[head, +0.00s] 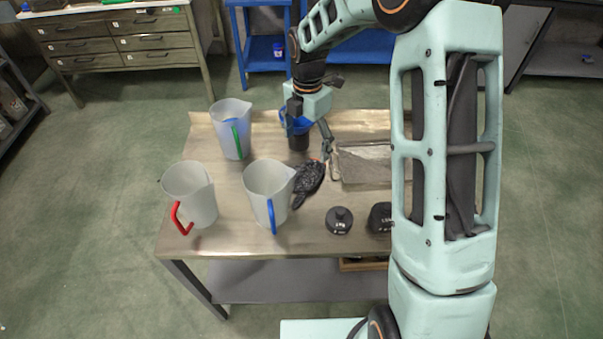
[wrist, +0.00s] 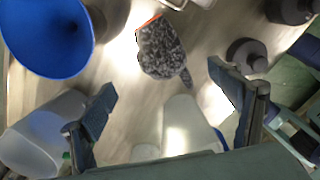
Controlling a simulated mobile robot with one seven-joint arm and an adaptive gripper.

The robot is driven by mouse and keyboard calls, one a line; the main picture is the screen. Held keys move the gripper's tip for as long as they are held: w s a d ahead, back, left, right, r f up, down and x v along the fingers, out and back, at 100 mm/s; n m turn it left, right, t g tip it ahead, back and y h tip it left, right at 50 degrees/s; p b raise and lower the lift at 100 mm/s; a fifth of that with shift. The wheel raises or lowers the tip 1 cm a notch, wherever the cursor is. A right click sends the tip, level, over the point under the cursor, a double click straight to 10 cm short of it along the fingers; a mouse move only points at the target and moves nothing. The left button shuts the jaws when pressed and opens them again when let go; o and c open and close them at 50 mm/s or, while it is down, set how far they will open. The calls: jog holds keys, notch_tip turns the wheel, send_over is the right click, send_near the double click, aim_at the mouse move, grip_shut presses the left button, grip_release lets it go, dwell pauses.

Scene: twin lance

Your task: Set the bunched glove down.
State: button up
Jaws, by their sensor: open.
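The bunched glove (head: 309,182) is dark speckled grey with a bit of orange at one end. It lies on the metal table (head: 235,240), close beside the blue-handled jug (head: 267,188). In the wrist view the glove (wrist: 163,52) lies beyond the fingertips, with nothing between the jaws holding it. My gripper (head: 308,138) is open and empty above the back of the table, near the blue funnel (head: 300,124). Its two spread fingers also show in the wrist view (wrist: 165,92).
A green-handled jug (head: 231,125) and a red-handled jug (head: 190,195) stand at left. A shallow tray (head: 362,167) lies right of the glove. Two dark weights (head: 339,221) (head: 380,217) sit near the front edge. The funnel sits in a dark container. Bare tabletop shows between the jugs.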

aim_at(307, 167)
jog(key=f, duration=0.9)
jog(key=shift+s+d+f, duration=0.1)
jog(key=shift+s+f, duration=0.15)
jog(key=shift+f, duration=0.15)
jog(key=c, duration=1.3)
jog(key=shift+r, duration=0.1)
